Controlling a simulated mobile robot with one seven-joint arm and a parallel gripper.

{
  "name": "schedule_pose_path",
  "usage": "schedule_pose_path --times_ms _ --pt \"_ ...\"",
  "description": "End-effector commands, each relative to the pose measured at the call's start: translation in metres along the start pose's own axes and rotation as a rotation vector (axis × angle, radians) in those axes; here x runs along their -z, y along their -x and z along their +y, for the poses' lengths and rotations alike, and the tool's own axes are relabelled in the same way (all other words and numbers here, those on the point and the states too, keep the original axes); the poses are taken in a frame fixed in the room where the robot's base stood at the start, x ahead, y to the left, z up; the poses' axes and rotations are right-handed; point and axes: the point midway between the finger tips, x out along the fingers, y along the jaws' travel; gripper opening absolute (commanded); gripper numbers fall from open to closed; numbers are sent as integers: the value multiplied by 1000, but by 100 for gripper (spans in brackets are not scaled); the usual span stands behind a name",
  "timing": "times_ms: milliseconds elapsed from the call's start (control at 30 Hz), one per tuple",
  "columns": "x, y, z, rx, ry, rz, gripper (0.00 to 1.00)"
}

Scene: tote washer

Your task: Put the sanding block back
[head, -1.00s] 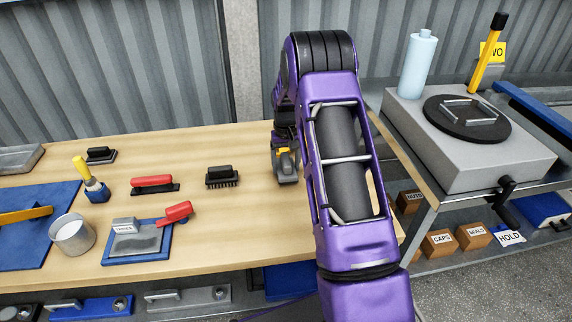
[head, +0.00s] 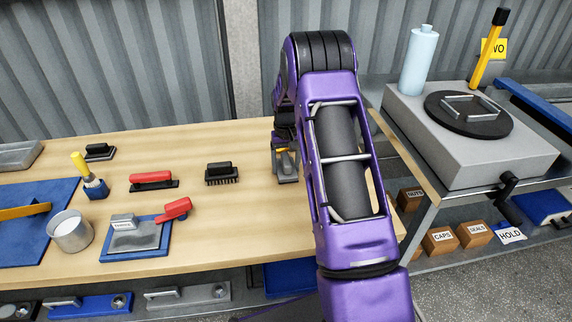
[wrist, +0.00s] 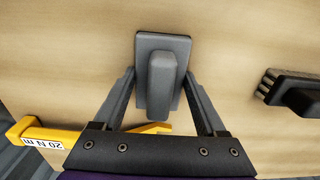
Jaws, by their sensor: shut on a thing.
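A grey block with a raised rounded grip, which I take for the sanding block (wrist: 160,45), is between the fingers of my gripper (wrist: 158,82) in the wrist view. My gripper is shut on it. In the head view the block (head: 287,179) shows low beside my purple arm, at the right part of the wooden bench (head: 230,235). Whether its base touches the bench top is hard to tell. My gripper (head: 284,160) is partly hidden by the arm there.
A yellow tool marked "20 N m" (wrist: 35,132) is close to the gripper. A black brush (head: 221,173), a red-handled tool (head: 153,181), a blue tray (head: 130,250) and a metal cup (head: 71,232) stand to the left. The bench front is clear near the arm.

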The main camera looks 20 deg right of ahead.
Motion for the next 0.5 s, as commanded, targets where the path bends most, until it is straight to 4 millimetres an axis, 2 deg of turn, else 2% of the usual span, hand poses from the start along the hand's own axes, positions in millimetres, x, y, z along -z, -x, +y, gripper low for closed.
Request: schedule_pose_path --times_ms 167,200,333,500 --pt "0 -1 0 0 0 0 0" --pt "0 -1 0 0 0 0 76" --pt "0 -1 0 0 0 0 99" --pt "0 -1 0 0 0 0 100"
